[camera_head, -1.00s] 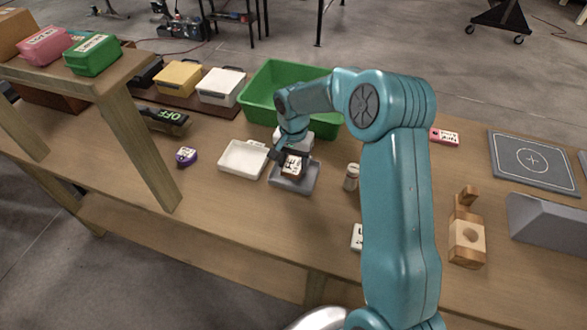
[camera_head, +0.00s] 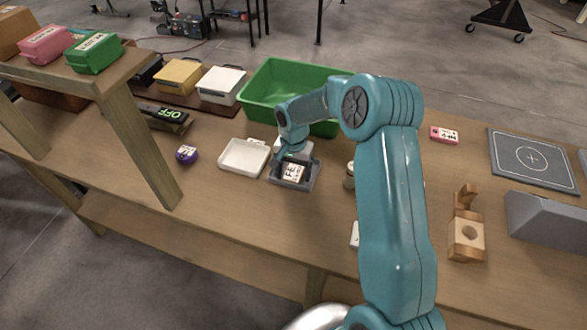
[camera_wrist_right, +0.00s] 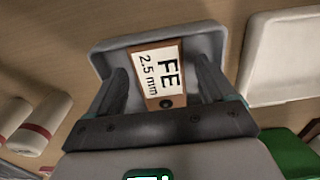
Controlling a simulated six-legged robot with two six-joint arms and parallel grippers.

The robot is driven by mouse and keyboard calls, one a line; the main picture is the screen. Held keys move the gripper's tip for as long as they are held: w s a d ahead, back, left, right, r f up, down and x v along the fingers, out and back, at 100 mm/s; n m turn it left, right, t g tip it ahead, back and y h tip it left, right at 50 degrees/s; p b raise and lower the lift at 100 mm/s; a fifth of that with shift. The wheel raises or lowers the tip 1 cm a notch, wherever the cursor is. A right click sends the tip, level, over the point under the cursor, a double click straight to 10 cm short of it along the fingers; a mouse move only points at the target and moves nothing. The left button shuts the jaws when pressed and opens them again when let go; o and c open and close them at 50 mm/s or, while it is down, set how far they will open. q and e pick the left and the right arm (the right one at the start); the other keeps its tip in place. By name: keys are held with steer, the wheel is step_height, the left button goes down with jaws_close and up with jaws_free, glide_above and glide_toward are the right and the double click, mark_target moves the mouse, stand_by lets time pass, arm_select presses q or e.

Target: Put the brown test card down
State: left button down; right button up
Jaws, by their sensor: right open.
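The brown test card (camera_head: 293,173) lies in the small grey tray (camera_head: 313,182), its white label facing up. In the right wrist view the card (camera_wrist_right: 157,75) reads "FE 2.5 mm" and the tray's rim (camera_wrist_right: 145,40) shows behind it. My right gripper (camera_head: 289,158) is at the tray's back edge. In the wrist view its two fingers stand apart on either side of the card, with gaps visible between them and it. The gripper is open and empty. My left gripper is not in view.
A white tray (camera_head: 236,168) stands just left of the grey tray, and a green bin (camera_head: 262,92) stands behind. A small jar (camera_head: 349,176) is to the right, partly behind my arm. A purple object (camera_head: 186,154) lies further left.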

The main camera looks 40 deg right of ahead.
mark_target(293, 173)
step_height(293, 173, up, 12)
steer(key=b, duration=0.1)
steer(key=shift+r, duration=0.25)
steer(key=shift+w+f, duration=0.1)
stand_by(0.5)
